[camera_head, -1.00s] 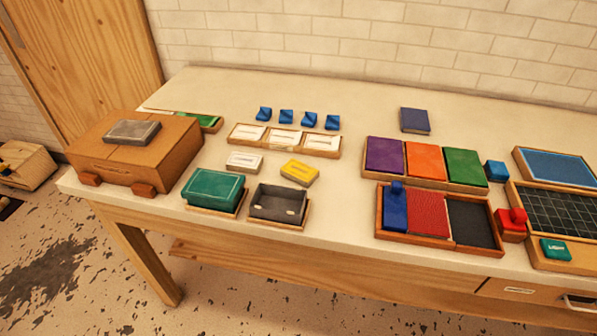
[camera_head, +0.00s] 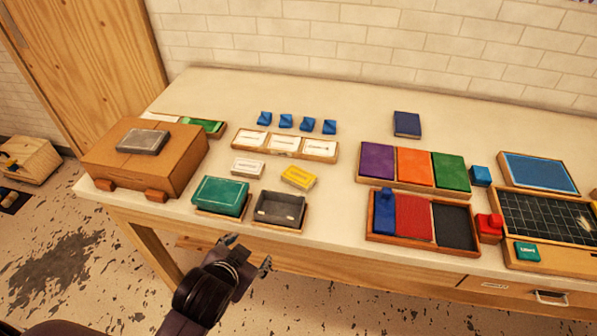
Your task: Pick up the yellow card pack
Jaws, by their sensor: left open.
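The yellow card pack (camera_head: 298,177) lies flat on the white table top, just behind the open grey box and right of a small white pack. My left gripper (camera_head: 249,252) has come in from the bottom left. It is open and empty, in front of the table's front edge, below the teal box and the grey box in the picture. It is well apart from the yellow card pack. My right gripper is not in view.
The grey box (camera_head: 279,209) and teal box (camera_head: 221,194) stand between my left gripper and the yellow pack. A white pack (camera_head: 248,168) lies beside it. A brown case (camera_head: 145,160) stands left, a card tray (camera_head: 284,145) behind. Bare table lies right of the pack.

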